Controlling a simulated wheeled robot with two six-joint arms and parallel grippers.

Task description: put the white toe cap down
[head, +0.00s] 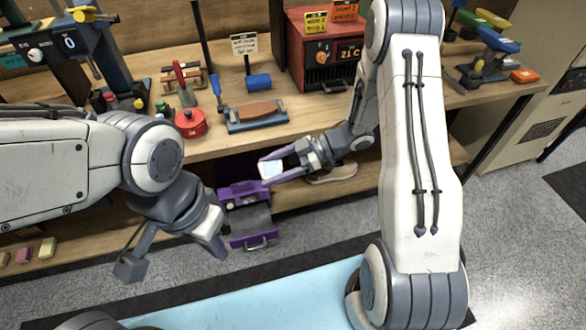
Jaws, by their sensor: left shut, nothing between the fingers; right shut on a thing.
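The white toe cap (271,170) is held between the fingertips of my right gripper (270,172), in front of the bench's edge and above the lower shelf. The fingers cover parts of its sides. My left gripper (220,252) points down at the lower left, shut and empty, in front of a purple device (245,192). It is apart from the toe cap.
A pale shoe or sole (332,175) lies on the lower shelf. Grey floor (520,220) is clear at right.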

